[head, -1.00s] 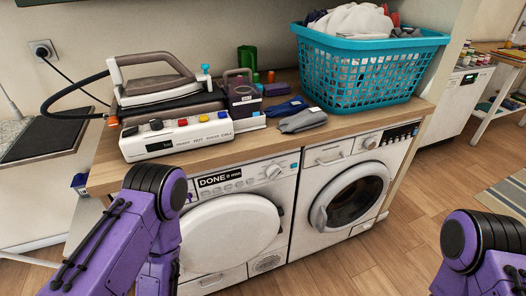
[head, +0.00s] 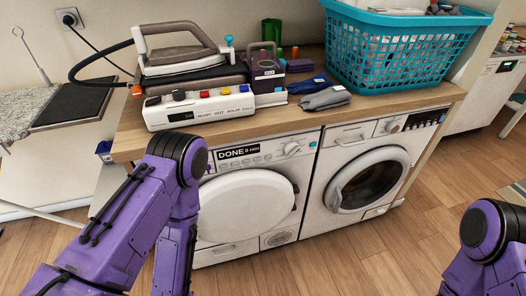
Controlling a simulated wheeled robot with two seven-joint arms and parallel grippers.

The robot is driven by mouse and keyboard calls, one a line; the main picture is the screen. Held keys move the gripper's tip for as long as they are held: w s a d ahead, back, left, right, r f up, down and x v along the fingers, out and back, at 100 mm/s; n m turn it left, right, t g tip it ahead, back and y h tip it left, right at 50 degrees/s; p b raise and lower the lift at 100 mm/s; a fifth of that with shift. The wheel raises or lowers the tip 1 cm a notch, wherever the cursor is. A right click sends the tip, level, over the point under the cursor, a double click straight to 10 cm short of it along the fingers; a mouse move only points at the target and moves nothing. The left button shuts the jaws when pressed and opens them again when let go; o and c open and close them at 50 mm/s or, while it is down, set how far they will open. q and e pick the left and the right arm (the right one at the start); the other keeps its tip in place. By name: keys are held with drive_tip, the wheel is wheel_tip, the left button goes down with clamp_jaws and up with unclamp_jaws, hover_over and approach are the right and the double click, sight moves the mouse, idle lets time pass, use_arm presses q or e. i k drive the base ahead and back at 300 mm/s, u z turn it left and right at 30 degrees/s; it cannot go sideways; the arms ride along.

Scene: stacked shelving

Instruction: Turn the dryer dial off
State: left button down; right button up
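The dryer (head: 240,252) is the left white machine under the wooden counter, with a closed, solid white round door. Its display (head: 238,152) reads "DONE 0 min". The dryer dial (head: 292,148) is a round white knob on the panel, right of the display; its exact setting is too small to read. My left arm reaches in from the left in front of the dryer's left side, and its gripper is out of view. My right arm shows at the bottom right, and its gripper is out of view too.
A washer (head: 366,182) with a dark glass door stands right of the dryer, with its own knob (head: 391,125). The counter (head: 375,104) holds a steam iron station (head: 200,105), folded socks (head: 325,97) and a teal laundry basket (head: 405,55). The wooden floor in front is clear.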

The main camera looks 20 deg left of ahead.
sight(291, 149)
drive_tip(key=k, duration=0.6)
drive_tip(key=z, duration=0.5)
drive_tip(key=i, duration=0.95)
drive_tip(key=u, duration=0.5)
